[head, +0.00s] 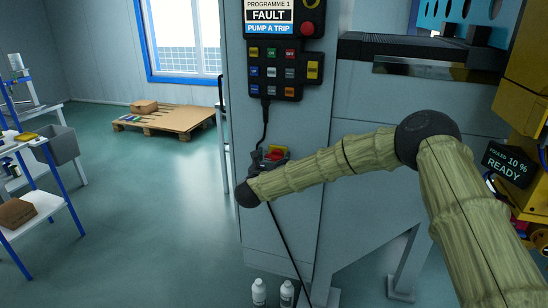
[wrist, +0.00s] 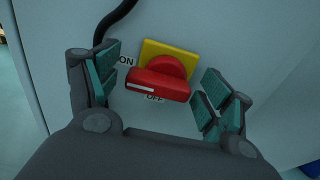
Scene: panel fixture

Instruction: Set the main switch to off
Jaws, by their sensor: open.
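The main switch (wrist: 160,80) is a red rotary handle on a yellow plate (wrist: 183,58) on the grey cabinet front. In the wrist view its bar lies nearly level, slightly tilted, with the white mark at its left end, beside the word ON. The word OFF shows below the bar, partly covered by it. My gripper (wrist: 162,68) is open, with one teal-padded finger left of the handle and one right, and gaps to both. In the head view the switch (head: 277,152) shows small and partly hidden behind my gripper (head: 270,162).
A black cable (head: 265,125) runs from the button pendant (head: 283,72) down towards the switch; it passes near my left finger in the wrist view. The screen (head: 268,15) above reads FAULT.

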